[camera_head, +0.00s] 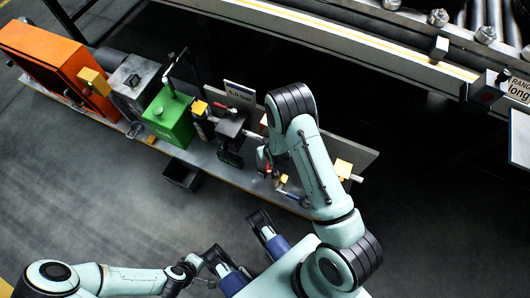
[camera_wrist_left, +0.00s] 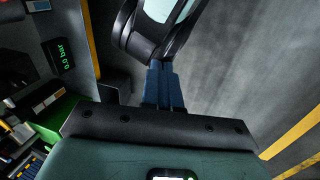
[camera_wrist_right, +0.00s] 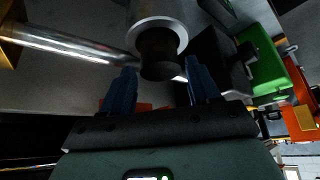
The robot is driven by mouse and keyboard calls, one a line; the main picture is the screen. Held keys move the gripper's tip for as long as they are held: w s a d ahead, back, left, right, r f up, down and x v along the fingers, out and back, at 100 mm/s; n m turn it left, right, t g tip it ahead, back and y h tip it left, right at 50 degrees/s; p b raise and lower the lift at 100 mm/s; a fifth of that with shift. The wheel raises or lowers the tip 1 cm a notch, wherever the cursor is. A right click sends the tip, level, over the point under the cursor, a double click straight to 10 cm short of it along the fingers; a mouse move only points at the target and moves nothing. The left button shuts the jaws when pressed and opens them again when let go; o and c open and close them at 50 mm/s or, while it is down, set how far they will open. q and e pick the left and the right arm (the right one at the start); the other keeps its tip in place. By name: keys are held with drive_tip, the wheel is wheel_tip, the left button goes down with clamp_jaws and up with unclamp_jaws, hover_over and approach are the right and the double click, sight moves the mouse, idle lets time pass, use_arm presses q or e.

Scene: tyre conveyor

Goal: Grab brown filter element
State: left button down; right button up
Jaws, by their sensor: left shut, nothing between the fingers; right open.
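In the right wrist view a dark brown cylinder, which looks like the brown filter element (camera_wrist_right: 160,54), sticks out below a round silver housing (camera_wrist_right: 158,24). My right gripper (camera_wrist_right: 159,75) is open. Its two blue fingers stand apart on either side of the element in the picture; I see no clear contact. In the head view my right forearm (camera_head: 312,160) reaches over the bench and hides most of this spot. My left gripper (camera_wrist_left: 163,72) is shut and empty in the left wrist view, away from the filter.
The narrow bench holds an orange cabinet (camera_head: 42,60), a green container (camera_head: 170,115) and a label plate (camera_head: 239,92). A shiny pipe (camera_wrist_right: 75,42) runs left of the housing. A conveyor (camera_head: 390,50) lies behind. A dark bin (camera_head: 182,174) stands before the bench; the floor (camera_head: 100,200) is open.

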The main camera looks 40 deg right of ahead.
drive_tip(key=x, duration=0.2)
drive_tip(key=shift+w+f, duration=0.1)
drive_tip(key=shift+f, duration=0.2)
drive_tip(key=c, duration=0.8)
use_arm(q)
drive_tip(key=shift+w+a+f, duration=0.3)
drive_tip(key=shift+w+f, duration=0.15)
drive_tip(key=shift+w, duration=0.2)
use_arm(e)
drive_tip(key=shift+r, duration=0.1)
